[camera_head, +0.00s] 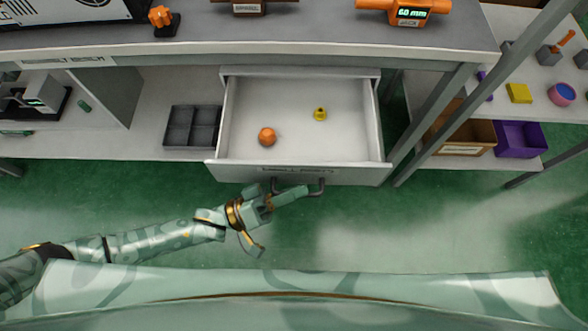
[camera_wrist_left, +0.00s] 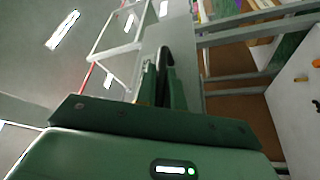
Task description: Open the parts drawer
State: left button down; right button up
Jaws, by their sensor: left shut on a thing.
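The parts drawer (camera_head: 300,95) is pulled out from under the workbench, and its white interior shows from above. An orange ball-like object (camera_head: 267,136) and a small yellow part (camera_head: 320,114) lie in it. A dark bar handle (camera_head: 316,191) is on its front. My left gripper (camera_head: 290,195) is at the left part of this handle, shut on it. In the left wrist view the fingers (camera_wrist_left: 163,88) close around the dark curved handle (camera_wrist_left: 165,62). My right gripper is in neither view.
The workbench top (camera_head: 320,38) lies above the drawer. A grey divided tray (camera_head: 192,127) is on the lower shelf at left. A metal post (camera_head: 440,115) stands right of the drawer, with a purple bin (camera_head: 522,138) beyond it. Green floor in front is clear.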

pick_arm(q)
jog(key=shift+s, duration=0.5)
jog(key=shift+f, duration=0.1)
jog(key=c, duration=1.8)
grip_release()
jog(key=shift+o, duration=0.2)
jog(key=v, duration=1.6)
jog(key=shift+a, duration=0.2)
